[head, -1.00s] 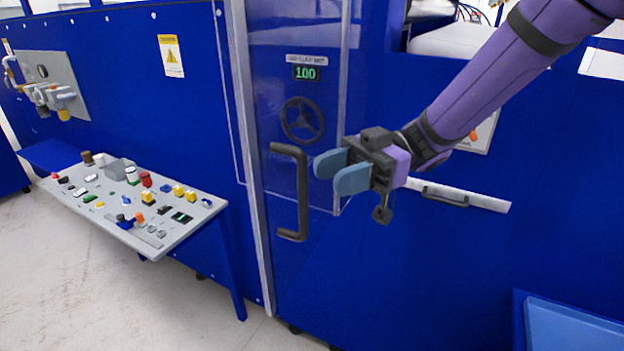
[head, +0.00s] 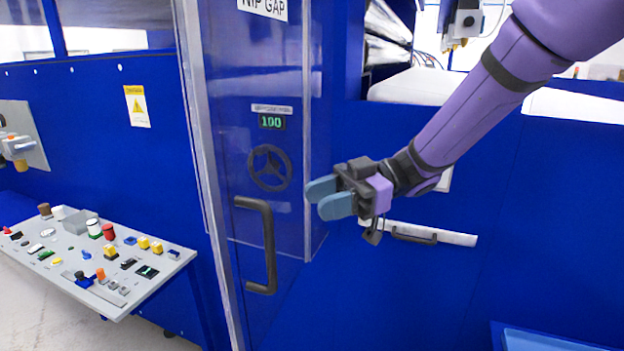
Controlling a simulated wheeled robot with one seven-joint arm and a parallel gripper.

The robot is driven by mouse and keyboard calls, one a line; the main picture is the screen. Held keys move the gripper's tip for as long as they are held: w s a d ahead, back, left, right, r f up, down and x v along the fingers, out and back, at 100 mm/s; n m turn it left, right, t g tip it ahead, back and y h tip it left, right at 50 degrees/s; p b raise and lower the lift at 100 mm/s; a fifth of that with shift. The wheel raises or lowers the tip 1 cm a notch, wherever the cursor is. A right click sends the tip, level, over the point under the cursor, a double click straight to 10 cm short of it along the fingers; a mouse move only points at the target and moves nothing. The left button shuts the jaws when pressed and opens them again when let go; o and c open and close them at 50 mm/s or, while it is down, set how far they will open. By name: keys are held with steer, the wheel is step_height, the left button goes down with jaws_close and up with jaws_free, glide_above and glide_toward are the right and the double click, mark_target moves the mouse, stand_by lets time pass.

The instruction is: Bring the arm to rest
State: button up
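My gripper (head: 322,198) is at the end of my purple arm, which reaches in from the upper right in the head view. Its two blue-grey fingers point left and stand apart with a gap between them. Nothing shows between the fingers. The gripper hangs in front of the blue machine, to the right of the black door handle (head: 268,245), and appears apart from it.
A clear door with a metal frame (head: 205,190) covers a handwheel (head: 270,168) and a green display reading 100 (head: 271,122). A control desk (head: 120,298) with several buttons is at left. A drawer-like bar with a black handle (head: 414,236) is behind my gripper. A blue tray (head: 545,340) is at lower right.

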steer(key=w+d+r+m+t, duration=0.2)
steer(key=w+r+m+t, duration=0.3)
steer(key=t, duration=0.5)
steer(key=w+d+r+m+t+h, duration=0.1)
steer(key=d+r+m+t+h, duration=0.1)
steer(key=d+m+t+h, duration=0.55)
steer(key=w+d+r+m+t+h, duration=0.25)
steer(key=d+h, duration=0.25)
steer(key=d, duration=0.5)
steer(key=s+d+f+m+g+h, duration=0.25)
steer(key=s+d+m+h, duration=0.45)
steer(key=s, duration=0.5)
steer(key=s+f+m+g+y, duration=0.1)
steer(key=s+f+g+y, duration=0.1)
steer(key=s, duration=0.4)
steer(key=s+f+g+y, duration=0.1)
steer(key=s+g+y, duration=0.1)
steer(key=s, duration=0.3)
steer(key=shift+s+f+m+g, duration=0.35)
steer(key=shift+s+m+g, duration=0.05)
steer(key=shift+g, duration=0.45)
